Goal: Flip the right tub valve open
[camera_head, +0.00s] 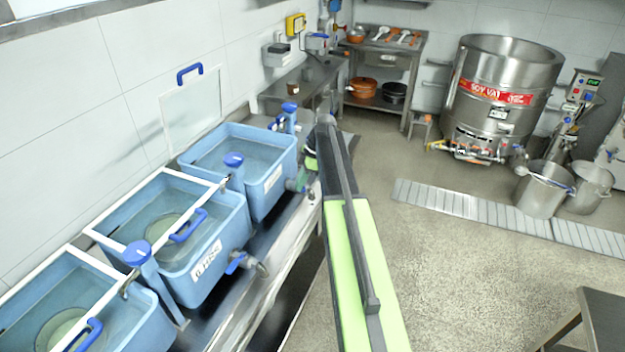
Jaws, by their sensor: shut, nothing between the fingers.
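Three blue tubs stand in a row along the left wall. The far, rightmost tub (262,190) holds liquid and has a label on its front. A small valve (300,184) sticks out at its front right, close to my arm. Its handle is too small and partly covered to tell its position. The middle tub (218,268) has a valve with a blue handle (236,262) low on its front. My arm, green and dark grey, reaches from the bottom centre toward the far tub. My gripper cannot be made out; the arm seems to hide it.
The near tub (140,312) is at the lower left. Blue-capped posts (138,254) and white rails stand by the tubs. A steel vat (500,90), steel pots (540,190) and a floor grate (470,206) are to the right. A table corner (605,310) is lower right. The middle floor is clear.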

